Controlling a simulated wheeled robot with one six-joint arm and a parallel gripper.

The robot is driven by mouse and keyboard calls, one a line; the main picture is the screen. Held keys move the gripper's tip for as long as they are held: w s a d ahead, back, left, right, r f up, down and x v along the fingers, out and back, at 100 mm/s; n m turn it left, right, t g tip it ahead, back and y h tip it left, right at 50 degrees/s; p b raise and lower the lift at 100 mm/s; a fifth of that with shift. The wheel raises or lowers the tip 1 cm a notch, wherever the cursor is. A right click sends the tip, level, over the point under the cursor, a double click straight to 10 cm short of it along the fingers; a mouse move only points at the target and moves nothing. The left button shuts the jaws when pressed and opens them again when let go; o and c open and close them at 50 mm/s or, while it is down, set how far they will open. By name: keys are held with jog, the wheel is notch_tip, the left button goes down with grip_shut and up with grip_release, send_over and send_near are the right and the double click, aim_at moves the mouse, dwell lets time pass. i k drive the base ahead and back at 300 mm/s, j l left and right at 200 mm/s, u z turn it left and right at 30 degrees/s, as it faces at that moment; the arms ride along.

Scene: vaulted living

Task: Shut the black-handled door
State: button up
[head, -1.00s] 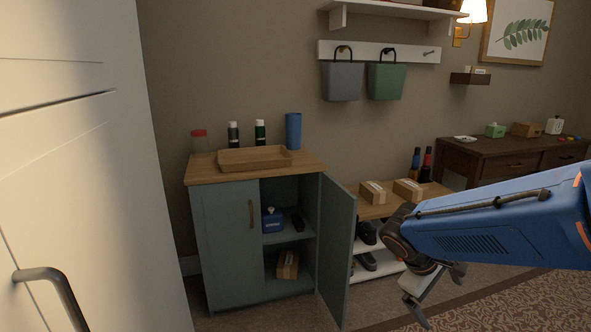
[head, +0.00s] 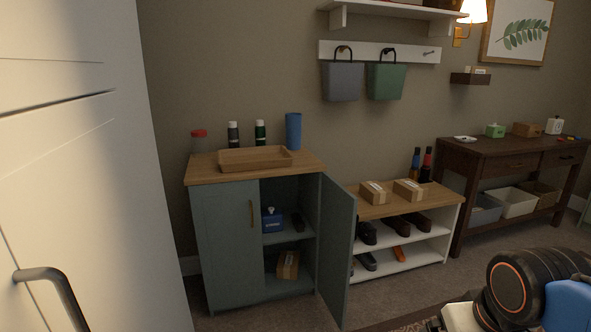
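A grey-green cabinet (head: 228,250) with a wooden top stands against the wall. Its left door is closed and has a brass-coloured handle (head: 251,214). Its right door (head: 337,250) stands wide open, swung out toward me, with its inner face showing. Any handle on that door's outer face is hidden, so I see no black one there. My gripper (head: 452,320) is at the bottom edge, right of the open door and apart from it. It is mostly cut off by the frame, so its fingers are unclear.
A tall white unit (head: 90,180) with a dark grey handle (head: 50,290) fills the near left. A shoe bench (head: 450,215) with boxes stands right of the open door. A dark table (head: 500,150) is farther right. Carpeted floor lies in front.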

aim_at(339, 219)
jog(key=l+u, duration=0.1)
jog(key=u, duration=0.4)
jog(key=i+l+u, duration=0.1)
jog(key=l+u, duration=0.35)
jog(key=l, duration=0.35)
jog(key=l+u, duration=0.45)
jog(key=l, duration=1.15)
jog(key=k+l+u, duration=0.1)
jog(key=l, duration=0.7)
jog(key=k+l, duration=0.1)
jog(key=l, duration=0.65)
jog(key=k+l+u, duration=0.25)
jog(key=l, duration=0.2)
